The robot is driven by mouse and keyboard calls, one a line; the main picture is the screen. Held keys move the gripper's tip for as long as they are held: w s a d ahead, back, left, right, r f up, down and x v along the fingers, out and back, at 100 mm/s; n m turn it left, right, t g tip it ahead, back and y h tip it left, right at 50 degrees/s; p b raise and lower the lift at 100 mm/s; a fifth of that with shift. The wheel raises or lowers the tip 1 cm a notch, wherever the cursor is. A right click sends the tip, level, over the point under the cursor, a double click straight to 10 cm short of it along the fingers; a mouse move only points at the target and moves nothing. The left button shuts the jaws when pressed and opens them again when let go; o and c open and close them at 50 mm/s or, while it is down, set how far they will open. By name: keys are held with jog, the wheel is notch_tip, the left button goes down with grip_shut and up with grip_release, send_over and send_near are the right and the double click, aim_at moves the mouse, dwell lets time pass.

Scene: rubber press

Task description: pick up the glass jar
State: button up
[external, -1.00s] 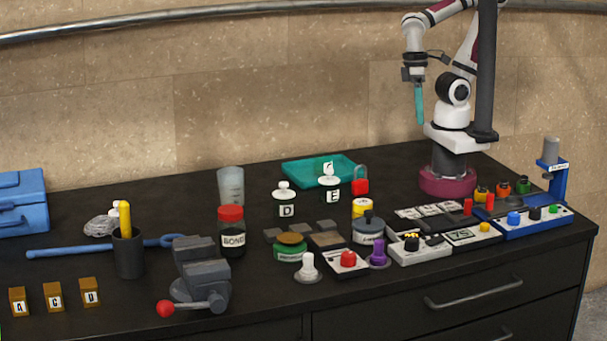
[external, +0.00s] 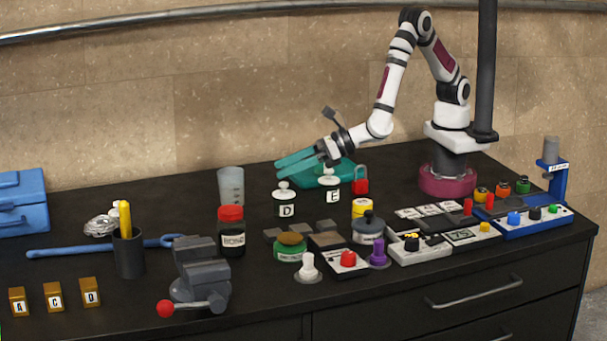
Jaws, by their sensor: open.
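A dark glass jar (external: 231,232) with a red lid and a white label stands upright on the black bench, left of the middle. My gripper (external: 281,169) reaches in from the right above the back of the bench. Its two teal fingers are apart, point left and slightly down, and hold nothing. The fingertips are to the right of the jar and higher in the picture, clear of it. Exact height and depth are hard to tell from this one view.
A translucent cup (external: 230,186) stands right behind the jar. A grey vise (external: 203,277) is in front and left. White-lidded containers D (external: 284,202) and E (external: 329,187) stand to the right, under or near my fingers.

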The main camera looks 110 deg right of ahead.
aim_at(239, 210)
jog(key=w+a+f+n+y, duration=0.1)
jog(key=a+f+n+y, duration=0.15)
jog(key=a, duration=0.25)
jog(key=shift+n, duration=0.35)
jog(key=x, duration=1)
jog(key=d+x, duration=0.1)
jog(key=x, duration=0.4)
jog(key=shift+w+f, duration=0.1)
jog(key=shift+w, duration=0.05)
grip_shut()
